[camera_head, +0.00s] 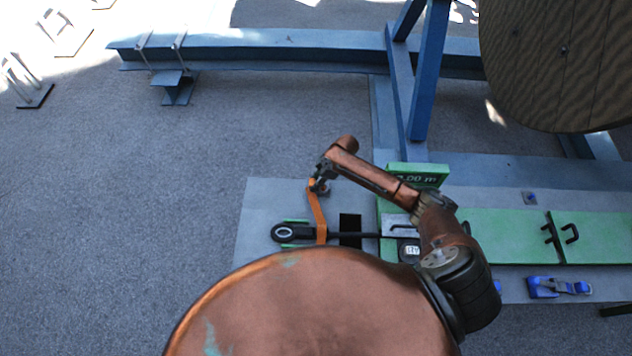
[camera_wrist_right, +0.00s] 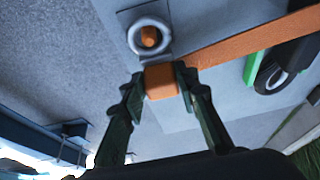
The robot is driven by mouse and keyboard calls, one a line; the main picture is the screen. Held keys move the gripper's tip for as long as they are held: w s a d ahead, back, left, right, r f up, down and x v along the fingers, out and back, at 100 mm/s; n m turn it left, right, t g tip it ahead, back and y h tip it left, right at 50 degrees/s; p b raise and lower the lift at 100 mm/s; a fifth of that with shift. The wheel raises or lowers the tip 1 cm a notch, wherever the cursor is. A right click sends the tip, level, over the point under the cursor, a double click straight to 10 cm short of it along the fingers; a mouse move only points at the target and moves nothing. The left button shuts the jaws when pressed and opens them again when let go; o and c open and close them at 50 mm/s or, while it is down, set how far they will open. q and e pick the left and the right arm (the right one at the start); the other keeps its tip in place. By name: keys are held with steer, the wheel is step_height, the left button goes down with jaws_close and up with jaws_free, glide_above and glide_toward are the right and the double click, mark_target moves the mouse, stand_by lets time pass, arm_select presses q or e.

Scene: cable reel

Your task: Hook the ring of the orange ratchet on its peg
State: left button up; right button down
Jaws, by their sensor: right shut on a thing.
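My right gripper (camera_head: 319,184) is at the left end of my right arm, above the grey plate. In the right wrist view its two fingers (camera_wrist_right: 160,80) are shut on the orange ratchet (camera_wrist_right: 161,84). A pale grey ring (camera_wrist_right: 150,36) is just beyond the ratchet. The orange tip of the peg (camera_wrist_right: 149,37) shows inside the ring's opening; how far down the ring sits cannot be told. An orange strap (camera_wrist_right: 245,43) runs right from near the ratchet; it also shows in the head view (camera_head: 318,210). My left gripper is not in view.
A black cable with a ring-shaped end (camera_head: 283,232) lies beside the strap on the grey plate (camera_head: 258,205). Green panels (camera_head: 500,235) and a blue ratchet (camera_head: 545,287) are to the right. A blue frame (camera_head: 428,75) and a large reel (camera_head: 560,60) stand behind.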

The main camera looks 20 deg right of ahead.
steer(key=shift+f+b, duration=0.3)
steer(key=shift+f, duration=0.15)
stand_by(0.3)
steer(key=c, duration=1.4)
jaws_free()
steer(key=v, duration=1.2)
